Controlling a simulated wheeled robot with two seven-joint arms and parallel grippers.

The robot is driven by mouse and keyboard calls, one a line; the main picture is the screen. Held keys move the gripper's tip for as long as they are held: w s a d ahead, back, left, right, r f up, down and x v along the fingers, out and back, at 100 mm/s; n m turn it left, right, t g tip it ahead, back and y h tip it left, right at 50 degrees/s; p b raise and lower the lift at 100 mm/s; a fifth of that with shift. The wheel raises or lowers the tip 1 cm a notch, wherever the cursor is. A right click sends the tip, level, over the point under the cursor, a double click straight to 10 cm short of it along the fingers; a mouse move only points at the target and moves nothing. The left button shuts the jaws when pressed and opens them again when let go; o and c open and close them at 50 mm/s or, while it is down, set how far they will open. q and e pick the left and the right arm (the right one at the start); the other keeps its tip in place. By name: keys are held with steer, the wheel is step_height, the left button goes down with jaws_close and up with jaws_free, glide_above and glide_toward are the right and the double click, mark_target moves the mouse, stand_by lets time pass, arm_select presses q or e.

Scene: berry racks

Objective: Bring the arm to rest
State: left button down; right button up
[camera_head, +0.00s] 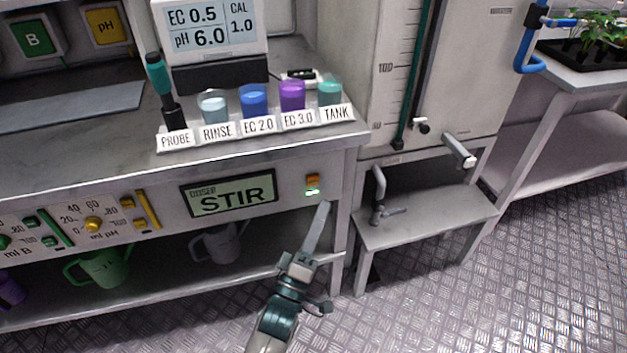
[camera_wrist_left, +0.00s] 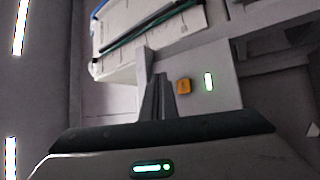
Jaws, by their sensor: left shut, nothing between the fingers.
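My left gripper (camera_head: 323,207) reaches up from the bottom of the head view, its long thin fingers closed together with nothing between them. The fingertips are in front of the right end of the bench front, just below and right of an orange button (camera_head: 313,180) with a lit green light (camera_head: 312,192) under it. In the left wrist view the closed fingers (camera_wrist_left: 160,90) point at the panel, beside the orange button (camera_wrist_left: 184,86) and the green light (camera_wrist_left: 208,81). I cannot tell whether the fingertips touch the panel. My right gripper is not in view.
The bench (camera_head: 60,170) carries a display reading STIR (camera_head: 232,195), a meter (camera_head: 215,30), a probe (camera_head: 160,75) and several labelled cups. Jugs (camera_head: 100,265) stand on the shelf below. A small stand with a tap (camera_head: 425,215) is right of my gripper. Open floor (camera_head: 450,310) lies in front.

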arm_select(q)
steer(key=shift+f, duration=0.1)
stand_by(0.5)
